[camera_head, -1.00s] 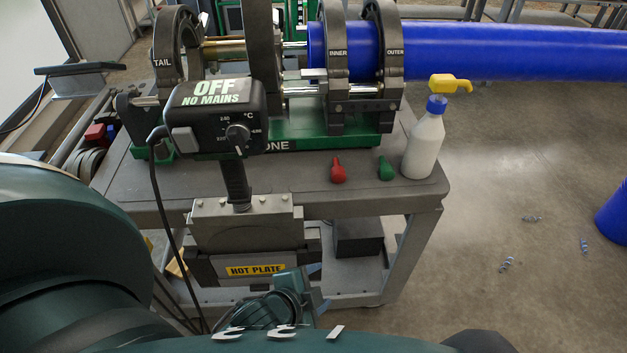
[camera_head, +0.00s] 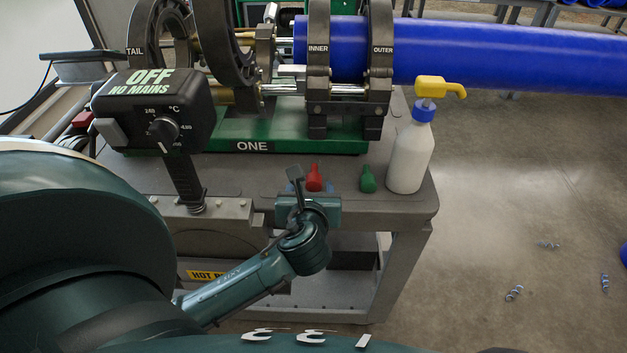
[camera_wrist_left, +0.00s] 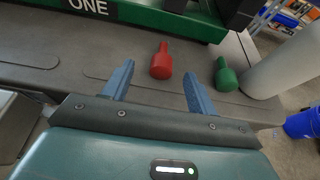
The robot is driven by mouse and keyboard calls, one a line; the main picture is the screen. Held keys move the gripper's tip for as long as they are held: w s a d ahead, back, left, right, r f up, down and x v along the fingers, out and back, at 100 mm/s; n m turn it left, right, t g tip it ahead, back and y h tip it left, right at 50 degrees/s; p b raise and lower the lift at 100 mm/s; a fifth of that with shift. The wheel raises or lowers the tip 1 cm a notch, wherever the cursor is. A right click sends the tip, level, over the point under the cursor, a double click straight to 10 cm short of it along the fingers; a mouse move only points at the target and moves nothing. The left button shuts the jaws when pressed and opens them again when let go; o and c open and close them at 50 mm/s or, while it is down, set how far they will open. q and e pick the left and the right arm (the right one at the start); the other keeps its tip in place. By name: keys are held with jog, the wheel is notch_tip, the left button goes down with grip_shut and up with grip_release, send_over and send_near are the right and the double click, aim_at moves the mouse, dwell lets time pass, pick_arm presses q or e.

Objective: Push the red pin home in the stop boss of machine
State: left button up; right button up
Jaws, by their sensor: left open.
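The red pin (camera_head: 314,178) lies on the grey cart top, in front of the green base of the machine labelled ONE (camera_head: 252,146). In the left wrist view the red pin (camera_wrist_left: 161,62) lies just beyond my open fingertips, roughly between their lines. My left gripper (camera_head: 308,182) is open and empty at the cart's front edge; it also shows in the left wrist view (camera_wrist_left: 158,82). A green pin (camera_head: 368,180) lies to the right of the red one, outside the fingers. I cannot make out the stop boss. My right gripper is not in view.
A white bottle with a yellow pump (camera_head: 409,155) stands at the cart's right corner. A control box marked OFF (camera_head: 155,110) stands on a handle at the left. A blue pipe (camera_head: 500,55) runs right from the clamps. The cart top (camera_head: 235,175) left of the pins is clear.

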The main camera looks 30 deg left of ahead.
aim_at(314, 181)
pick_arm(q)
jog(key=x, duration=0.7)
jog(key=shift+w+d+f+b, duration=0.15)
jog(key=shift+w+f+b, duration=0.1)
jog(key=shift+f+b, duration=0.1)
jog(key=shift+c, duration=0.2)
jog(key=c, duration=1)
notch_tip(314, 181, up, 10)
jog(key=shift+r+p, duration=0.1)
jog(key=shift+p, duration=1)
jog(key=shift+c, duration=0.2)
